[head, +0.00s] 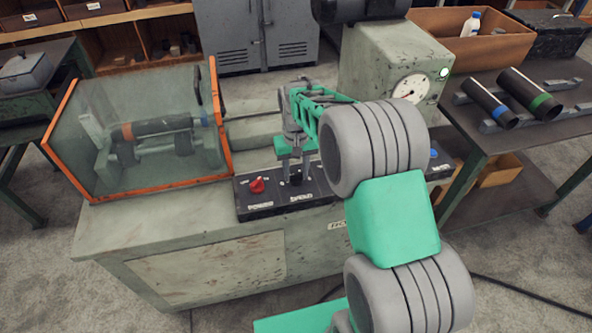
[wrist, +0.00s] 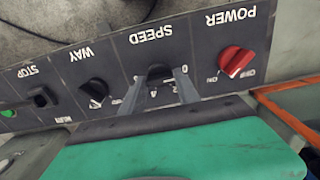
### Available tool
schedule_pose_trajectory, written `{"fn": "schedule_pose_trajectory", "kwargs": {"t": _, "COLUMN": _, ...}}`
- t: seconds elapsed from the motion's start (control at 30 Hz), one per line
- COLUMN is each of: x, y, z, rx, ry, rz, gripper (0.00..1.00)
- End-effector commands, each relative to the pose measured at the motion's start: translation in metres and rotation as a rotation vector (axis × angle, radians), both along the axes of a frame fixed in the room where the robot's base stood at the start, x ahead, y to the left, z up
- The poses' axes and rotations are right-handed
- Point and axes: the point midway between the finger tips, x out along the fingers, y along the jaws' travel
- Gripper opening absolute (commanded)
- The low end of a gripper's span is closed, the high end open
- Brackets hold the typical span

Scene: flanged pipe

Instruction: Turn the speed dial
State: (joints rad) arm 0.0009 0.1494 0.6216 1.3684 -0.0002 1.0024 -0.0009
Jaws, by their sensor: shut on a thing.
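The black speed dial (wrist: 159,72) sits on the dark control panel, with the word SPEED beside it, upside down in the wrist view. My gripper (wrist: 160,87) is shut on the dial, with one finger on each side of it. In the head view my gripper (head: 295,176) reaches down to the panel just right of the red power knob. The dial (head: 295,179) is mostly covered by the fingers there. Its pointer and exact setting are hard to read.
The red power knob (wrist: 237,61) is close to my gripper. The black WAY dial (wrist: 95,90) and the STOP control (wrist: 41,98) are on its other side. An orange-framed clear guard (head: 150,130) stands left of the panel. A gauge (head: 410,90) is behind.

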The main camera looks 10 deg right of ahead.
Motion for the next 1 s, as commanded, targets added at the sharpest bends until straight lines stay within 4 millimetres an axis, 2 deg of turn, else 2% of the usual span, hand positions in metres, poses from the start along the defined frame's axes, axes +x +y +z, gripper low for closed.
{"fn": "schedule_pose_trajectory", "kwargs": {"t": 0.03, "x": 0.0001, "y": -0.0001, "z": 0.0002, "rx": 0.0, "ry": 0.0, "rz": 0.0, "gripper": 0.2}}
{"fn": "schedule_pose_trajectory", "kwargs": {"t": 0.3, "x": 0.0001, "y": -0.0001, "z": 0.0005, "rx": 0.0, "ry": 0.0, "rz": 0.0, "gripper": 0.0}}
{"fn": "schedule_pose_trajectory", "kwargs": {"t": 0.67, "x": 0.0003, "y": -0.0002, "z": 0.0005, "rx": 0.0, "ry": -0.001, "rz": -0.05, "gripper": 0.0}}
{"fn": "schedule_pose_trajectory", "kwargs": {"t": 1.0, "x": 0.0007, "y": -0.0002, "z": 0.0005, "rx": 0.0, "ry": -0.001, "rz": -0.276, "gripper": 0.0}}
